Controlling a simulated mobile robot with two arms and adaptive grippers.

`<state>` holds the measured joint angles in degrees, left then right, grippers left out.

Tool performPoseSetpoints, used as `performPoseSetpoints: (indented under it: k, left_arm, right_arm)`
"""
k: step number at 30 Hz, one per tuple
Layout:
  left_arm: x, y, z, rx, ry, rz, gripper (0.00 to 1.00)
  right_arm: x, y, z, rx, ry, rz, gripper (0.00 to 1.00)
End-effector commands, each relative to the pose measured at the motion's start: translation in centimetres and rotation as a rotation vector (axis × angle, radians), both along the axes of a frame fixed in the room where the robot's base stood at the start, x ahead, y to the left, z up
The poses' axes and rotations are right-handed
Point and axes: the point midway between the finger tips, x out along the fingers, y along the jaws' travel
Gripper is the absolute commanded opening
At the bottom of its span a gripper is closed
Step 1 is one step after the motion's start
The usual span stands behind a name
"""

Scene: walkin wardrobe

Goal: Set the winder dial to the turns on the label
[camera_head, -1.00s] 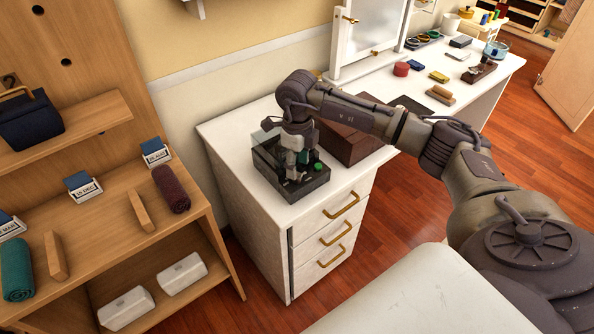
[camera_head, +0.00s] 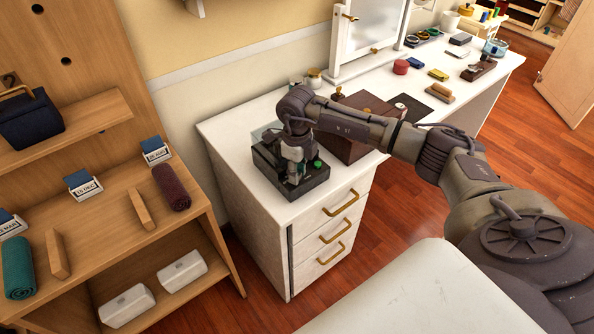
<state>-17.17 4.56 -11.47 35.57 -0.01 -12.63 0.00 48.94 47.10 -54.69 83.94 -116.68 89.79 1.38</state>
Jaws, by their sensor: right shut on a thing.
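The watch winder is a dark box (camera_head: 312,184) on the left end of the white dresser top, with a clear lid at its back and a small green spot on its right side. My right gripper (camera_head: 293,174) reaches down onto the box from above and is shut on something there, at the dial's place. The dial itself is hidden by the fingers. The label with the turns cannot be read from here. My left gripper is not in view.
A brown wooden box (camera_head: 345,148) stands just right of the winder. A mirror (camera_head: 368,30), a red round box (camera_head: 401,67) and a brush (camera_head: 440,92) are farther along the dresser. A wooden shelf unit (camera_head: 120,195) with rolled cloths stands at the left.

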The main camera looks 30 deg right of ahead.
Motion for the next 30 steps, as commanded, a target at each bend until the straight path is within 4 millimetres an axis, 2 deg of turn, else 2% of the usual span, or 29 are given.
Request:
performPoseSetpoints:
  k: [11, 30]
  left_arm:
    - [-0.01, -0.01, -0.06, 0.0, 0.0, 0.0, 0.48]
    - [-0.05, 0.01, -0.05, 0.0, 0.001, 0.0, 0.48]
  right_arm:
    - [0.04, 0.0, 0.05, 0.0, -0.001, -0.073, 0.0]
    - [0.09, -0.02, 0.15, 0.0, -0.002, -0.57, 0.0]
